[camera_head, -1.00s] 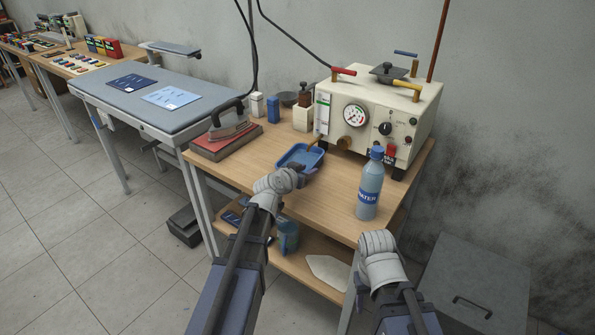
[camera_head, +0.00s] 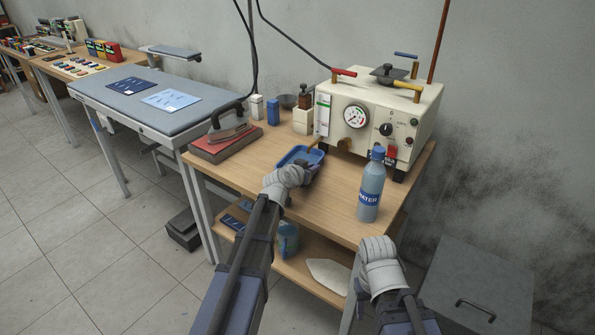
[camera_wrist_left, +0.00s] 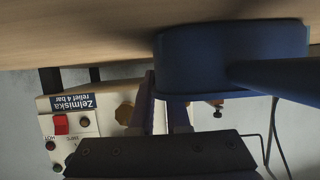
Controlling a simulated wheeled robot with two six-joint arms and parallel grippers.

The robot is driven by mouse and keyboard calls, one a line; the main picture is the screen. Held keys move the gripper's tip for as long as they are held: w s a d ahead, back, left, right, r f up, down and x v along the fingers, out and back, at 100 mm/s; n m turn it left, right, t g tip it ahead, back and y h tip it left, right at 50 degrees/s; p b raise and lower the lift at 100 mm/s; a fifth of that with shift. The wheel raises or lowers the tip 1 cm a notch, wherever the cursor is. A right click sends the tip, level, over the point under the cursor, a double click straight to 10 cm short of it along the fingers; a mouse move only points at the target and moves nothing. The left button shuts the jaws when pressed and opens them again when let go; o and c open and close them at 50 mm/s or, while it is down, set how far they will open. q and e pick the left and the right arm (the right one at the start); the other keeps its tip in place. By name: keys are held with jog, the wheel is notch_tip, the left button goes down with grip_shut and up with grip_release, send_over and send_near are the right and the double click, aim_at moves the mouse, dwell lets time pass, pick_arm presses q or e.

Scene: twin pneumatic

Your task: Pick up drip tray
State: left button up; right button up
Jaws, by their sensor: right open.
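The drip tray (camera_head: 291,153) is a shallow blue tray on the wooden bench, in front of the cream machine. My left gripper (camera_head: 313,168) is at the tray's near right side and hides part of it. In the left wrist view the blue tray (camera_wrist_left: 230,45) is very close, and the fingers (camera_wrist_left: 166,105) are at its side wall with a gap between them. I cannot tell whether they grip the wall. My right gripper (camera_head: 357,283) is open, low in front of the bench's near edge, its fingers mostly hidden.
A water bottle (camera_head: 370,187) stands right of the tray. The cream machine (camera_head: 385,125) with dials is behind. An iron (camera_head: 230,125) on a red pad is at the left. Small containers (camera_head: 272,109) stand behind the tray. Bare bench top lies between tray and bottle.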

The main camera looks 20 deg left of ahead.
pick_arm(q)
grip_shut()
dwell(0.5)
jog(key=shift+r, duration=0.15)
pick_arm(e)
jog(key=shift+a+r, duration=0.1)
jog(key=shift+r, duration=0.1)
dwell(0.6)
